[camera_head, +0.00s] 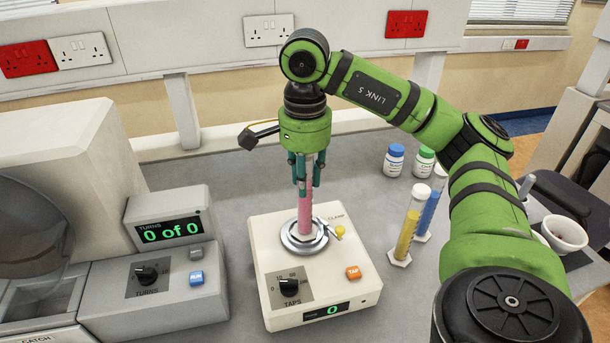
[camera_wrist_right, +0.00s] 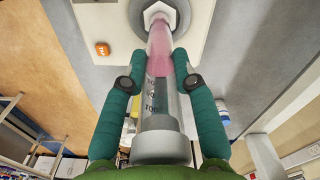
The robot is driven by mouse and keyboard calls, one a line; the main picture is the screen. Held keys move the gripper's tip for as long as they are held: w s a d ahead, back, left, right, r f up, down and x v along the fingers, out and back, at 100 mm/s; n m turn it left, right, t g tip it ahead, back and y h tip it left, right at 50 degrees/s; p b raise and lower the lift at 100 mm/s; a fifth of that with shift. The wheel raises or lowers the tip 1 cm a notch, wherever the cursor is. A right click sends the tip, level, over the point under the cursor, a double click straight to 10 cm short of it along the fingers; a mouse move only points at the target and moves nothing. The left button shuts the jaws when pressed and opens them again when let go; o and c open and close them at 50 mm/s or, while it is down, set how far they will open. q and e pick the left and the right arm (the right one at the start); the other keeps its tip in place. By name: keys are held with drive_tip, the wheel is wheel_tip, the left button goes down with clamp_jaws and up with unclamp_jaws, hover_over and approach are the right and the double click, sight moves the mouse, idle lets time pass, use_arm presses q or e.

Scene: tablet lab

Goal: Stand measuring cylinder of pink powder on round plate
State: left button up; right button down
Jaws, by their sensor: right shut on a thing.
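The measuring cylinder of pink powder (camera_head: 305,215) is upright at the round plate (camera_head: 288,243) on top of the white tap machine (camera_head: 270,270). In the right wrist view the clear cylinder (camera_wrist_right: 160,95) runs away from me, with pink powder at its far end and its hexagonal foot over the round plate (camera_wrist_right: 183,12). I cannot tell whether the foot touches the plate. My right gripper (camera_head: 306,182) is above the machine, pointing down, shut on the cylinder's upper part; its fingers (camera_wrist_right: 160,72) lie on both sides. My left gripper is not in view.
A yellow-powder cylinder (camera_head: 408,230) and a blue-powder cylinder (camera_head: 429,212) stand right of the machine. Two white jars (camera_head: 393,162) stand behind them. A grey turns machine (camera_head: 165,260) is at left. A white bowl (camera_head: 563,235) is at far right.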

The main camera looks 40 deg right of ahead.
drive_tip(key=c, duration=0.9)
unclamp_jaws()
drive_tip(key=shift+r, duration=6.05)
